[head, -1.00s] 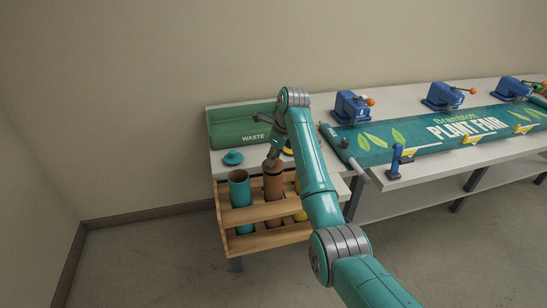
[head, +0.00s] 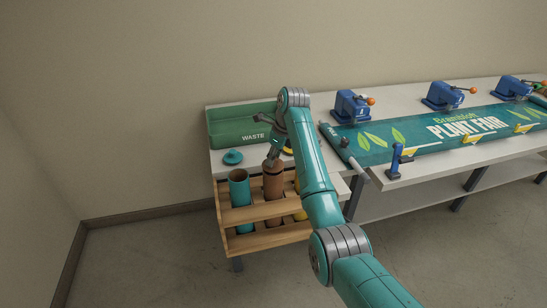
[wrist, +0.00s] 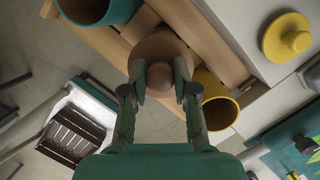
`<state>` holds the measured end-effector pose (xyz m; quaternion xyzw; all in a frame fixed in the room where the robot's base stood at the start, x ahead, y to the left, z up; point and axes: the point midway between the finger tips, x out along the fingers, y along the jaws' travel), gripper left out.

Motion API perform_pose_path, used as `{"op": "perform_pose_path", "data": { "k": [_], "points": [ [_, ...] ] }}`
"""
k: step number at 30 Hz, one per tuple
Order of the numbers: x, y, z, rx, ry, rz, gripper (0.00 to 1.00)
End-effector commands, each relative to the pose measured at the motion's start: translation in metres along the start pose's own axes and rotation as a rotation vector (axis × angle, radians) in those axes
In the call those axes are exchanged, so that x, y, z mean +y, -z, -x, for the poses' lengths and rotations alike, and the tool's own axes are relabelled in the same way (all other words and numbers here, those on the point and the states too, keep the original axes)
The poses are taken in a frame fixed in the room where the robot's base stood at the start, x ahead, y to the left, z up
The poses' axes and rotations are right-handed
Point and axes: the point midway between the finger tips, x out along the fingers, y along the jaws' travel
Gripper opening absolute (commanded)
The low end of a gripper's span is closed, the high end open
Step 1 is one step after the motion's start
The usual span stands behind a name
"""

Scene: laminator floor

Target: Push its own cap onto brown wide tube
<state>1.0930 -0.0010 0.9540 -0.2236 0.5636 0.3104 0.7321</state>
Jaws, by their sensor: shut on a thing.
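The brown wide tube (head: 273,186) stands upright in the wooden rack, between a teal tube and a yellow tube. My gripper (head: 272,161) points down at the tube's top. In the wrist view my gripper (wrist: 160,88) is shut on the round knob of the brown cap (wrist: 160,46). The cap's disc lies over the tube's mouth and hides it. I cannot tell whether the cap is fully seated or only resting at the rim.
The teal open tube (head: 240,190) and yellow open tube (wrist: 217,102) flank the brown one in the wooden rack (head: 262,240). The teal cap (head: 232,157) and yellow cap (wrist: 287,37) lie on the table behind. A green waste bin (head: 238,128) stands farther back.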

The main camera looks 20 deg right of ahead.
Motion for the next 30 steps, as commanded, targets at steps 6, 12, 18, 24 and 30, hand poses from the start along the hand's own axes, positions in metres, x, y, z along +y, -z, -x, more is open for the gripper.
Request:
{"op": "perform_pose_path", "data": {
  "k": [6, 12, 18, 24, 30],
  "points": [
    [-0.0001, -0.0001, 0.0002, 0.0, 0.0, 0.0, 0.01],
    [-0.0001, -0.0001, 0.0001, 0.0, 0.0, 0.0, 0.01],
    [-0.0001, 0.0005, -0.0018, 0.0, 0.0, 0.0, 0.01],
    [-0.0002, 0.0014, -0.0051, 0.0, 0.0, 0.0, 0.01],
    [-0.0002, 0.0016, -0.0059, 0.0, 0.0, 0.0, 0.01]
  ]
}}
